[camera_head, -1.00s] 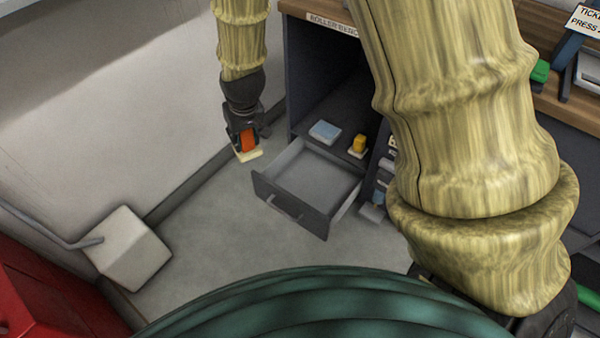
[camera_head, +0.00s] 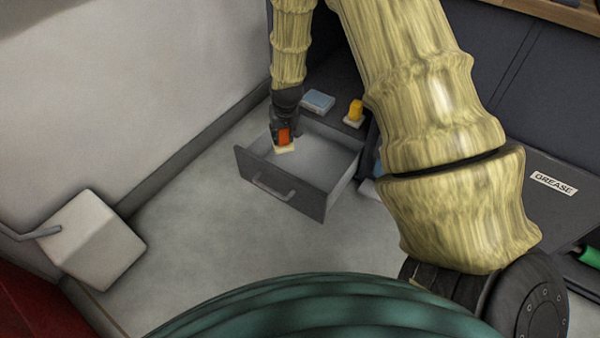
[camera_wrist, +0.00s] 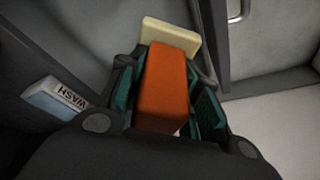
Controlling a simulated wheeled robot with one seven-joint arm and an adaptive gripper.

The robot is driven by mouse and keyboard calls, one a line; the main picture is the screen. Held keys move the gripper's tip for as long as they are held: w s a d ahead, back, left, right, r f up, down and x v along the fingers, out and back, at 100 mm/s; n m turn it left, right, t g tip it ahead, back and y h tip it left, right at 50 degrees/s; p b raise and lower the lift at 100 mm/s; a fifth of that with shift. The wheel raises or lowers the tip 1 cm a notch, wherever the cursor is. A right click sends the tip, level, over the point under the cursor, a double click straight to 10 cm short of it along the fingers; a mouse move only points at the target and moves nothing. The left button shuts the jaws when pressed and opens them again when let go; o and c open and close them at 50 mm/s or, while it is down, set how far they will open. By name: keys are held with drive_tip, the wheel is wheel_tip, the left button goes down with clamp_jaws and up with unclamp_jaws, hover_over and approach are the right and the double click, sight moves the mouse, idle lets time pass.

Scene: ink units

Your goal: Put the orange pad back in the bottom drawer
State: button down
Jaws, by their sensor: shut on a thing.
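The orange pad (camera_head: 284,135) has a cream base (camera_head: 285,149) and is held in my gripper (camera_head: 285,130), which points down. In the wrist view the orange block (camera_wrist: 165,90) sits between the green-lined fingers of my gripper (camera_wrist: 168,100), with the cream plate (camera_wrist: 171,34) beyond it. The bottom drawer (camera_head: 281,190) is pulled out and looks empty where I can see into it. In the head view the pad appears over the drawer's left inner part; its exact height above the floor of the drawer I cannot tell.
A blue pad (camera_head: 318,101) and a yellow pad (camera_head: 354,112) lie on the shelf behind the drawer. The blue one, lettered WASH, shows in the wrist view (camera_wrist: 57,98). A white box (camera_head: 95,240) stands at the left. Open floor (camera_head: 190,240) lies before the drawer.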

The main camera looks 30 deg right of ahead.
drive_tip(key=d+f+b, duration=0.4)
drive_tip(key=d+f, duration=0.2)
drive_tip(key=f, duration=0.3)
drive_tip(key=m+b, duration=0.1)
drive_tip(key=b, duration=0.4)
hover_over(299, 168)
drive_tip(key=s, duration=0.2)
drive_tip(key=shift+w+a+f, duration=0.1)
drive_tip(key=shift+a+f, duration=0.05)
drive_tip(key=shift+f, duration=1.45)
drive_tip(key=shift+w+a+f, duration=0.1)
drive_tip(key=shift+f, duration=1.5)
drive_tip(key=shift+w+a+f, duration=0.1)
drive_tip(key=shift+a+f, duration=0.05)
drive_tip(key=shift+f, duration=1.45)
drive_tip(key=shift+s+f, duration=0.1)
drive_tip(key=c, duration=1)
unclamp_jaws()
drive_tip(key=p+v, duration=0.5)
drive_tip(key=v, duration=0.7)
drive_tip(key=shift+a+h+p, duration=0.3)
drive_tip(key=shift+p, duration=0.1)
